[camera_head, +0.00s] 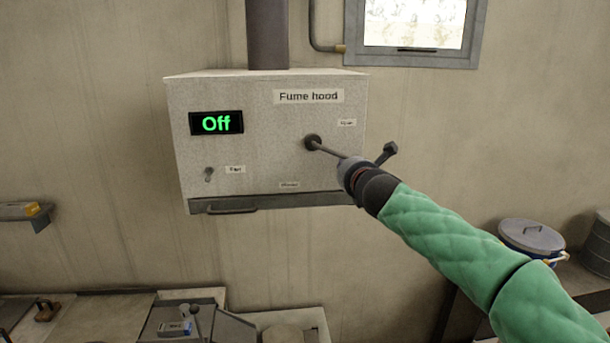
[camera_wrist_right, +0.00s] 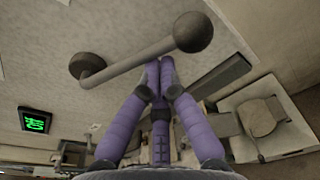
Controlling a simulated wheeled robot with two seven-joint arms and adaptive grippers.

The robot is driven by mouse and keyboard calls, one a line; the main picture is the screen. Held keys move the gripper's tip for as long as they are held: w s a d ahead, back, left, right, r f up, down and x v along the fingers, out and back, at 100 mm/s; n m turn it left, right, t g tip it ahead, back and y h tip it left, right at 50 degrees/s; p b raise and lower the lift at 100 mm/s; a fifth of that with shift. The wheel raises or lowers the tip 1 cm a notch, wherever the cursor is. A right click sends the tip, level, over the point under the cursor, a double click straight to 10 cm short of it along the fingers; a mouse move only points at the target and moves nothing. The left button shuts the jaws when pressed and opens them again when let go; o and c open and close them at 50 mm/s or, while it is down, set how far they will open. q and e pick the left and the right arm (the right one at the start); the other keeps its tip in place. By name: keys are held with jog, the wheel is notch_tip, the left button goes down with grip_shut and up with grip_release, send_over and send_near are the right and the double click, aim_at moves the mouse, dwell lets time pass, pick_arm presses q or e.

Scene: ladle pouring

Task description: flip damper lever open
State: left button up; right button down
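The damper lever is a dark rod (camera_head: 328,150) that sticks out from a round hub (camera_head: 312,142) on the front of the white fume hood (camera_head: 260,160). It slants down to the right, behind my right gripper (camera_head: 348,172). A dark knob (camera_head: 390,148) shows just beyond the gripper. In the right wrist view the lever bar (camera_wrist_right: 140,58) crosses just past the fingertips and ends in a ball knob (camera_wrist_right: 193,32). The purple fingers (camera_wrist_right: 160,65) are closed together, with nothing visible between them. Whether they touch the bar cannot be told. My left gripper is not in view.
A lidded pot (camera_head: 532,238) stands at the right. A worktop with items lies below.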

jog(key=shift+d+r, duration=0.1)
dwell(0.6)
jog(key=f+b, duration=0.1)
jog(key=a+f+b, duration=0.1)
jog(key=f+b, duration=0.1)
jog(key=f, duration=0.1)
jog(key=shift+w+a, duration=0.2)
jog(key=shift+w, duration=0.2)
jog(key=b, duration=0.2)
send_near(333, 176)
jog(key=s, duration=0.2)
jog(key=s+r, duration=0.1)
jog(key=s, duration=0.1)
jog(key=shift+s+d+r, duration=0.1)
jog(key=shift+s+d, duration=0.05)
jog(key=shift+s, duration=0.1)
